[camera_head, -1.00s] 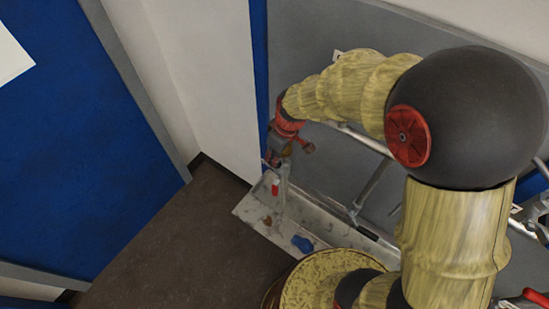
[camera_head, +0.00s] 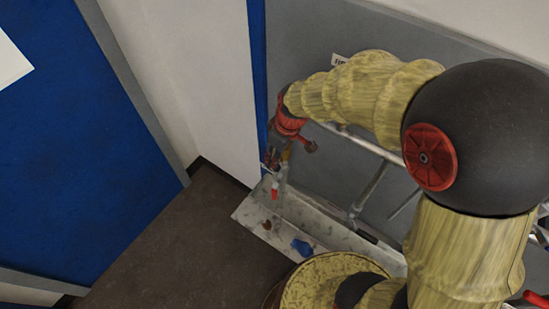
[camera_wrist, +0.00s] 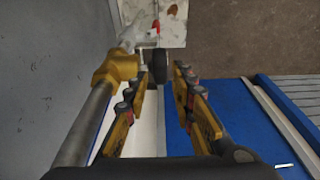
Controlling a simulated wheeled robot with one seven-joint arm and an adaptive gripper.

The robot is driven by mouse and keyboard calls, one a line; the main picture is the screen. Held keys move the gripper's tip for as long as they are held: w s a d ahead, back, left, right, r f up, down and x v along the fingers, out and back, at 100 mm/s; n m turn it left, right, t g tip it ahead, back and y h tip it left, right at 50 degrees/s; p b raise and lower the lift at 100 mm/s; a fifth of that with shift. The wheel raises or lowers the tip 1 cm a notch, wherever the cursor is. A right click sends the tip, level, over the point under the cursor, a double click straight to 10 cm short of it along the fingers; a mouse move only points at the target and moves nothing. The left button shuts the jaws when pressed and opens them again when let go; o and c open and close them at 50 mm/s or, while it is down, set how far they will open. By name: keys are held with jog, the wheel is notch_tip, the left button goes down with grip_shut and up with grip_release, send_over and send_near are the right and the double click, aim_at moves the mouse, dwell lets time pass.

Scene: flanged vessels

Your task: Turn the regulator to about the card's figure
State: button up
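The regulator appears in the wrist view as a yellow body (camera_wrist: 117,69) on a grey pipe, with a dark round knob (camera_wrist: 157,67) facing right. My gripper (camera_wrist: 162,73) is open, with one finger on each side of the knob near the tips. I cannot tell whether the fingers touch it. In the head view my gripper (camera_head: 273,158) is small, beside the pipework above the tray, and the knob cannot be made out. A small white label (camera_head: 339,60) on the grey panel is partly hidden by my arm, and its figure is unreadable.
A stained pale tray (camera_head: 330,232) lies below with a blue item (camera_head: 302,247) on it. A red-tipped handle (camera_wrist: 153,31) is close beyond the knob. Grey pipes (camera_head: 368,188) run along the grey panel (camera_head: 310,40). Open brown floor (camera_head: 190,245) is at left.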

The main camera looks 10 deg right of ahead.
notch_tip(320, 180, up, 9)
jog(key=s+d, duration=0.1)
jog(key=shift+s+d, duration=0.15)
jog(key=shift+s, duration=0.05)
dwell(0.5)
